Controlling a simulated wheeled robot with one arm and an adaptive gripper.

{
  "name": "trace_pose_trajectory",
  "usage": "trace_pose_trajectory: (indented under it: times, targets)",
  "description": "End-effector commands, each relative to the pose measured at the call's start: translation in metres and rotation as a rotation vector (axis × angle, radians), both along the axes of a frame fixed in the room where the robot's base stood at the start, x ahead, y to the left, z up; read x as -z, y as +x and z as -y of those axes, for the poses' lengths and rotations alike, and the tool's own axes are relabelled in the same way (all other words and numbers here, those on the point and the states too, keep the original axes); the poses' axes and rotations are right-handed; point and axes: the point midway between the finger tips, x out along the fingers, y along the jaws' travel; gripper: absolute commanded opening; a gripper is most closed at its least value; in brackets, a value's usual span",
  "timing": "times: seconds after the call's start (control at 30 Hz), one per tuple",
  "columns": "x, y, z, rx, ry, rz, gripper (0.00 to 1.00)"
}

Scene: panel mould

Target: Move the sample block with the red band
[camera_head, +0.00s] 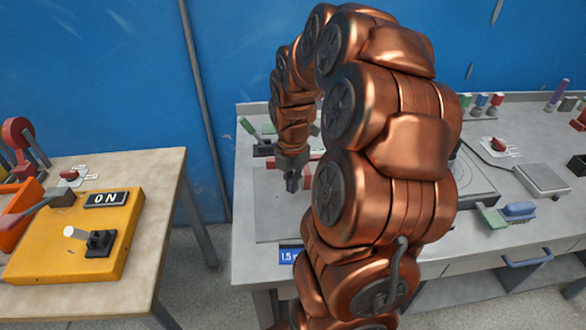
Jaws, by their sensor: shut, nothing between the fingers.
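My gripper (292,184) points down over a grey plate (272,215) at the left end of the grey bench. It is small and dark in this view, with its fingers together and nothing held. Red-and-pale pieces (270,162) show just behind it, partly hidden by my wrist and arm. I cannot tell whether they are one sample block with a red band or several things. My arm covers much of the middle of the bench.
A blue label (290,254) is at the front edge. A wooden table (150,215) on the left holds a yellow ON panel (60,258). A gap separates the tables.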

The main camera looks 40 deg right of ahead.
Motion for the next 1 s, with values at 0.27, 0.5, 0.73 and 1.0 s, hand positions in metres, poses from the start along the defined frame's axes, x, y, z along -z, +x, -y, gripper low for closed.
trace_pose_trajectory:
  times: [0.27, 0.5, 0.73, 1.0]
  targets:
    - [0.031, -0.002, 0.0, 0.0, 0.001, -0.003, 0.0]
    - [0.028, 0.006, 0.024, 0.003, -0.001, 0.0, 0.0]
    - [0.029, 0.008, 0.037, 0.002, -0.001, 0.0, 0.0]
    - [0.03, 0.009, 0.039, 0.0, -0.001, 0.001, 0.0]
